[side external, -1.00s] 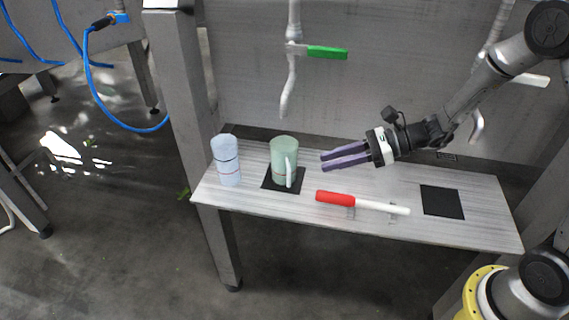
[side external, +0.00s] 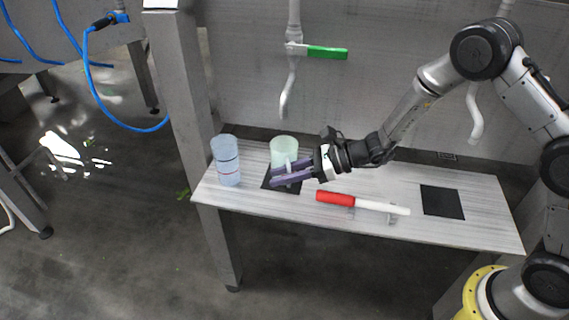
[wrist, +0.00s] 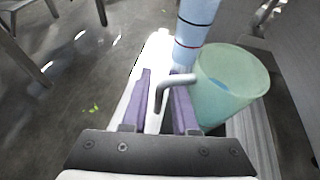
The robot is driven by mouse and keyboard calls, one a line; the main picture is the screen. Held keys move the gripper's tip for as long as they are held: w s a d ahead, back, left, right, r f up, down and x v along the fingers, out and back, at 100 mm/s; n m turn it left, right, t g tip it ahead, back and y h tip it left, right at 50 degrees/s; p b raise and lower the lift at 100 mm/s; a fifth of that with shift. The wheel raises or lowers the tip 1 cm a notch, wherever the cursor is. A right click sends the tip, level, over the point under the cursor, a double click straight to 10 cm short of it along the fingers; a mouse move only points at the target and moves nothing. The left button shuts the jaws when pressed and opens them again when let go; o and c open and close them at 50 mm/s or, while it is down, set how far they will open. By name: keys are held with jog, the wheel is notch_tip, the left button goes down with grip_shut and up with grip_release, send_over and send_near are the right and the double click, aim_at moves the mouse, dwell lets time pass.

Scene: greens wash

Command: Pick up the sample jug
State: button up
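The sample jug is a pale green translucent cup with a grey handle; it stands upright on a black square mat (side external: 267,184). In the side view the jug (side external: 284,147) is partly hidden behind my gripper (side external: 279,174), whose purple fingers are level with its lower half. In the wrist view the jug (wrist: 230,88) is just right of my gripper (wrist: 163,92). Its handle (wrist: 176,80) reaches into the gap between the spread fingers. Gaps show beside the handle, so my gripper is open.
A blue-white cylinder (side external: 227,163) with dark and red bands stands close left of the jug. A red-and-white stick (side external: 360,202) lies on small supports near the front of the metal shelf (side external: 400,179). Another black square (side external: 441,201) is at right. A pipe (side external: 289,90) hangs above, behind.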

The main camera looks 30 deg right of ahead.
jog(key=shift+w+a+f, duration=0.3)
jog(key=shift+w+a, duration=0.05)
jog(key=shift+a, duration=0.2)
grip_shut()
dwell(1.0)
